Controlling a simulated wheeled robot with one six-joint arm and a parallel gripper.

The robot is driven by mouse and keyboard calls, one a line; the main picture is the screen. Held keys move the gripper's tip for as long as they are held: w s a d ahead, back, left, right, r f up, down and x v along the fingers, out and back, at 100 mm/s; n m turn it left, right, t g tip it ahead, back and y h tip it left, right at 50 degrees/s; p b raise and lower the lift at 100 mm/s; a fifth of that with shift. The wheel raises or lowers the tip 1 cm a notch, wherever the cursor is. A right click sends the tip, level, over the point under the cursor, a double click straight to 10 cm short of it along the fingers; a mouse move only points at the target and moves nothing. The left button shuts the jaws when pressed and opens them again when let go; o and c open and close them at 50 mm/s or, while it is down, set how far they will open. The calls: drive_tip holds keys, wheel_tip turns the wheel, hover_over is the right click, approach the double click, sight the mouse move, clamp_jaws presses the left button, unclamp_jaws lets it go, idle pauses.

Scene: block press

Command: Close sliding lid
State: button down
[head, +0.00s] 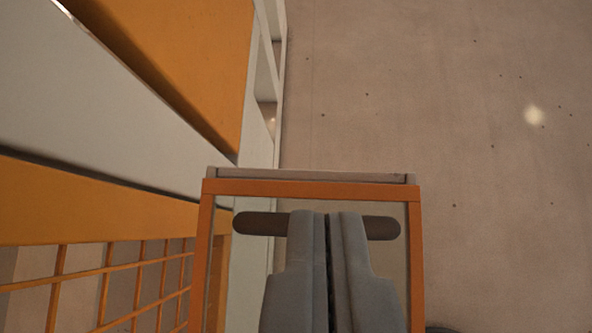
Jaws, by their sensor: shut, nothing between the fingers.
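The lid appears to be the orange-framed panel (310,188) in the lower middle of the head view, with a clear or pale inner area. A dark rounded bar or slot (260,223) runs across it near its far edge; I cannot tell which. My gripper (328,214) is shut, its two grey fingers side by side with a thin dark line between them. It lies over the middle of the dark bar and hides that part. I cannot tell whether the fingertips touch it. The lid's near end is out of view.
A grey and orange machine body (180,60) fills the upper left, close to the lid's left side. An orange grid (104,285) is at the lower left. Bare speckled floor (440,100) lies open on the right. A dark object shows at the bottom right edge.

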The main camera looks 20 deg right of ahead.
drive_tip(key=x, duration=0.9)
drive_tip(key=shift+f, duration=0.3)
drive_tip(key=shift+s+a+f, duration=0.15)
drive_tip(key=shift+s+a, duration=0.35)
drive_tip(key=shift+s, duration=0.2)
drive_tip(key=shift+s+a+f, duration=0.15)
drive_tip(key=shift+s+a, duration=0.4)
drive_tip(key=shift+s, duration=0.2)
drive_tip(key=s+a, duration=1.1)
drive_tip(key=s, duration=0.4)
drive_tip(key=shift+s+f, duration=0.15)
